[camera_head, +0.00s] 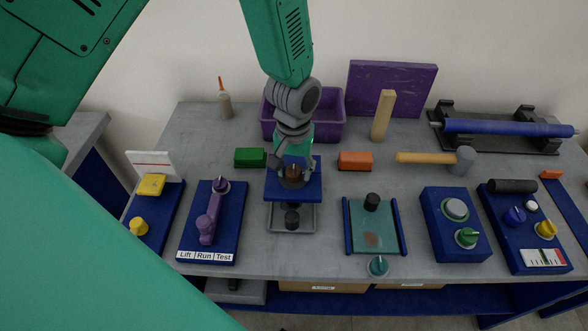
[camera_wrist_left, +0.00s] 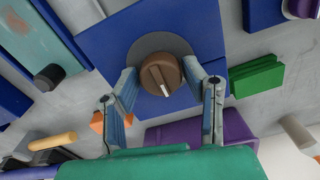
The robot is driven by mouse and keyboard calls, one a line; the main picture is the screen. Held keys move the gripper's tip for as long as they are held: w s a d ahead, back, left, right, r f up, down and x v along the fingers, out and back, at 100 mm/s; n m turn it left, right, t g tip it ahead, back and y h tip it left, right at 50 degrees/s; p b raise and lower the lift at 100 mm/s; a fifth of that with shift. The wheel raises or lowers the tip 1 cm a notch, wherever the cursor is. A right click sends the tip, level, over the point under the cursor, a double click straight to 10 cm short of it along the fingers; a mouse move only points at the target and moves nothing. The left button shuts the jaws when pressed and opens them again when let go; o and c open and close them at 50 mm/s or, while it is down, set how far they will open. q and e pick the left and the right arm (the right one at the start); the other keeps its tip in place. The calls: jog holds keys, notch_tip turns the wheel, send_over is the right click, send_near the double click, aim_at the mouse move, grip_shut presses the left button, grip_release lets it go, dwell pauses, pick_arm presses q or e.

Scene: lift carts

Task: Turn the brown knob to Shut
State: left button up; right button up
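The brown knob (camera_head: 292,171) sits on a dark grey disc on top of a blue block (camera_head: 311,190) near the middle of the table. In the left wrist view the knob (camera_wrist_left: 158,76) shows a raised grip bar and a white mark at its lower right edge. No Shut label can be read. My left gripper (camera_head: 293,168) points down over the knob. In the wrist view its fingertips (camera_wrist_left: 160,73) are apart, one on each side of the knob, with small gaps visible. My right gripper is not in view.
A green block (camera_head: 250,158) and an orange block (camera_head: 355,161) flank the blue block. Behind is a purple bin (camera_head: 331,105). A purple-handled lever panel (camera_head: 227,225) stands left, a teal panel (camera_head: 391,236) right.

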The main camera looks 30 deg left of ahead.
aim_at(295, 168)
pick_arm(q)
jog(key=shift+o, duration=0.3)
jog(key=shift+f, duration=0.1)
jog(key=shift+r, duration=0.3)
notch_tip(295, 168, up, 11)
jog(key=shift+r, duration=0.15)
dwell(0.4)
